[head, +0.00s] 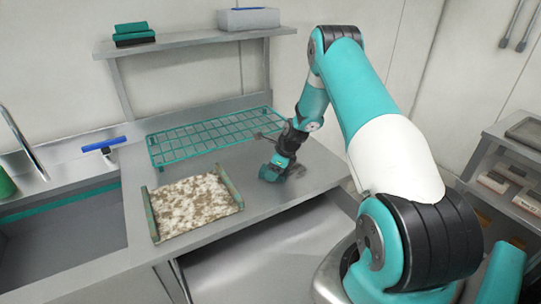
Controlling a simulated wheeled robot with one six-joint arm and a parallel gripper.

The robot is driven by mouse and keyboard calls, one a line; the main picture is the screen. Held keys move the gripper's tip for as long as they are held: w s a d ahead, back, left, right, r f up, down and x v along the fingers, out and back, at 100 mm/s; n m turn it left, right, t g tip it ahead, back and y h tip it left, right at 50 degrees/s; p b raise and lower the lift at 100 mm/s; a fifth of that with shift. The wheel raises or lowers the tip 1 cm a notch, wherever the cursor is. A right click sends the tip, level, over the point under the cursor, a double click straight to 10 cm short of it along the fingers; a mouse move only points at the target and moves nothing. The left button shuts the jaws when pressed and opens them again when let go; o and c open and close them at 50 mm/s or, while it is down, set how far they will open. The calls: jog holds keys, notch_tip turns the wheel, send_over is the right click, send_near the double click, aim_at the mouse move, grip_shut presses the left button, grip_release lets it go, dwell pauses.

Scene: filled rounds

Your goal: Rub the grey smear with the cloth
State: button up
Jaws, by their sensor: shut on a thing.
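My gripper (276,171) is low over the grey worktop (262,202), right of the mottled board and in front of the wire rack. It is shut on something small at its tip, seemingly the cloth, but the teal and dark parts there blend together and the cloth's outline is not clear. I cannot tell whether it touches the worktop. I cannot make out a distinct grey smear; the area under and behind my gripper is hidden.
A brown-and-white mottled board (192,204) with green side rails lies left of my gripper. A teal wire rack (210,135) lies behind. A sink (60,235) is at left, with a blue-handled squeegee (103,145) by it. Folded teal cloths (134,34) sit on the shelf.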

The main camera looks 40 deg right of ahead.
jog(key=shift+a, duration=0.45)
jog(key=shift+w+a+r+p, duration=0.1)
jog(key=shift+w+a+p, duration=0.1)
jog(key=shift+p, duration=0.15)
notch_tip(320, 180, up, 2)
jog(key=shift+d+p, duration=0.15)
jog(key=shift+p, duration=0.2)
jog(key=shift+s+r, duration=0.1)
jog(key=shift+r, duration=0.25)
jog(key=shift+r+p, duration=1.9)
jog(key=shift+r, duration=0.5)
